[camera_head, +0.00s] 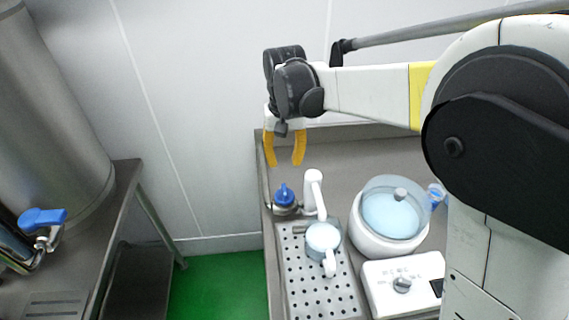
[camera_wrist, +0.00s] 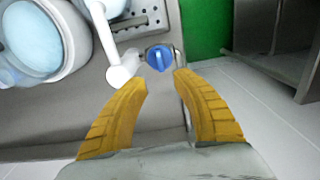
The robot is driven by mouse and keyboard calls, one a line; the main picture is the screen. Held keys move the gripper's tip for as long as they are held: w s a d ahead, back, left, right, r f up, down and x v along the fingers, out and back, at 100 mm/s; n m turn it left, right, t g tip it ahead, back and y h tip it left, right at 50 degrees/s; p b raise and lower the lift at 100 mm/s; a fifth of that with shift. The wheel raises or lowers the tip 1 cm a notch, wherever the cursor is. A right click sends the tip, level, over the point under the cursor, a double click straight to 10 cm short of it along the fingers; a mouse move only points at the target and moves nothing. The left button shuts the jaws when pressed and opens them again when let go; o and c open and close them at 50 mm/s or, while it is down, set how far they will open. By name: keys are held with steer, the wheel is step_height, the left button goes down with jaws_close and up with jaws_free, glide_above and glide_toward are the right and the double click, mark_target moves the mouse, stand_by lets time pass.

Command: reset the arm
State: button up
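My gripper (camera_head: 285,163) hangs in the air above the back left part of the steel counter (camera_head: 340,160), its two yellow fingers pointing down. In the wrist view my gripper (camera_wrist: 160,82) has its fingertips well apart with nothing held between them. A blue knob (camera_head: 285,192) on the counter is below the fingers in the head view. The blue knob (camera_wrist: 159,57) shows just beyond the gap between the fingertips in the wrist view, and the fingers appear clear of it.
A white spout (camera_head: 314,190) stands right of the knob, over a perforated drain tray (camera_head: 290,250) bearing a pale blue cup (camera_head: 322,237). A white machine with a clear bowl (camera_head: 390,245) is further right. A steel tank (camera_head: 45,110) stands left; green floor (camera_head: 215,280) lies between.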

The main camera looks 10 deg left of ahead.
steer(key=shift+d, duration=0.1)
steer(key=s+d+r+m+t+b, duration=0.1)
steer(key=s+d+r+t, duration=0.2)
steer(key=s+d, duration=0.5)
steer(key=s+d+r+m+t+b, duration=0.1)
steer(key=s+d+r+t, duration=0.3)
steer(key=d, duration=0.9)
steer(key=s+d+f+b, duration=0.1)
steer(key=s+d+f, duration=0.4)
steer(key=s, duration=0.2)
steer(key=shift+m, duration=0.4)
steer(key=shift+w+d, duration=0.1)
